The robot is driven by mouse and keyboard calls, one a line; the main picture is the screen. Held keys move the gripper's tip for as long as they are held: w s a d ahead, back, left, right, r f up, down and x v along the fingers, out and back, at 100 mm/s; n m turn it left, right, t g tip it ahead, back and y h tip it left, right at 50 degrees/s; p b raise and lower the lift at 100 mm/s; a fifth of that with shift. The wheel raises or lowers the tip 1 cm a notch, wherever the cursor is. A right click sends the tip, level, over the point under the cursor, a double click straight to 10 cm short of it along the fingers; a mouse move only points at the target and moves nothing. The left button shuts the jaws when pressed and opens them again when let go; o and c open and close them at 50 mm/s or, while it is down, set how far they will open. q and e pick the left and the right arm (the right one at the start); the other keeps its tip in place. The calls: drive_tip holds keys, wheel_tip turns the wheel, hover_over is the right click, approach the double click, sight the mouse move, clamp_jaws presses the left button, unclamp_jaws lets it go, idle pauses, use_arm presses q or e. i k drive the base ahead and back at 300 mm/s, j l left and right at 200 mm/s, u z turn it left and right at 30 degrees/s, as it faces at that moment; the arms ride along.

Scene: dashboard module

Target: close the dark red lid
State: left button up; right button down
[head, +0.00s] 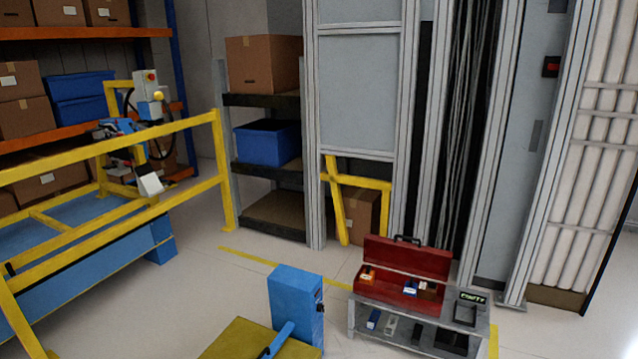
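A dark red toolbox (385,287) stands on a low grey bench to the right of centre in the head view. Its dark red lid (408,258) is open and stands raised along the back of the box, with a black handle on its top edge. Inside the box I see a small orange item (368,275), a blue and white item (411,288) and a brown item (428,288). Neither of my grippers shows in this view.
The grey bench (352,318) has a display unit (472,297) at its right and small items on a lower shelf. A blue cabinet (297,308) and a yellow-topped surface (240,338) stand left of it. Yellow railing (110,150) is far left. Pale floor (200,285) is open between.

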sight(433, 263)
drive_tip(key=i+l+u, duration=0.1)
drive_tip(key=l, duration=0.65)
drive_tip(key=l+u, duration=0.1)
drive_tip(key=l, duration=0.6)
drive_tip(key=i+l+u, duration=0.25)
drive_tip(key=l+u, duration=0.15)
drive_tip(key=l, duration=0.85)
drive_tip(key=i+l+u, duration=0.1)
drive_tip(key=l+u, duration=0.25)
drive_tip(key=l, duration=0.95)
drive_tip(key=k+l+u, duration=0.1)
drive_tip(key=l+u, duration=0.3)
drive_tip(key=l, duration=0.9)
